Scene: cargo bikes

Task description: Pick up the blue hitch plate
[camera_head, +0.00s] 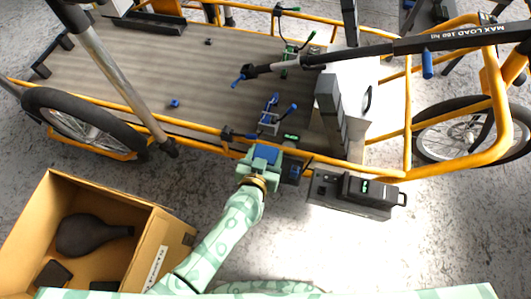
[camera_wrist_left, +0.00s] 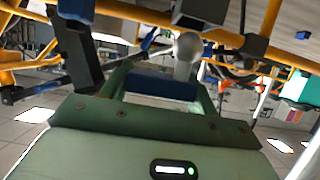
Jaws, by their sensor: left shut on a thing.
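The blue hitch plate (camera_head: 265,153) is a small blue block at the cargo bike's near orange rail. My left gripper (camera_head: 262,159) reaches in from below and is shut on it. In the left wrist view the blue hitch plate (camera_wrist_left: 160,84) sits between the two green fingers of my left gripper (camera_wrist_left: 163,86). The fingers cover its ends. I cannot tell whether it touches the rail. My right gripper is not in view.
The bike's wooden deck (camera_head: 110,65) lies beyond the rail, with blue-handled clamps (camera_head: 270,118) close by. A black case (camera_head: 352,195) stands right of my gripper. A cardboard box (camera_head: 150,245) with dark items is at lower left. A grey floor gap lies between them.

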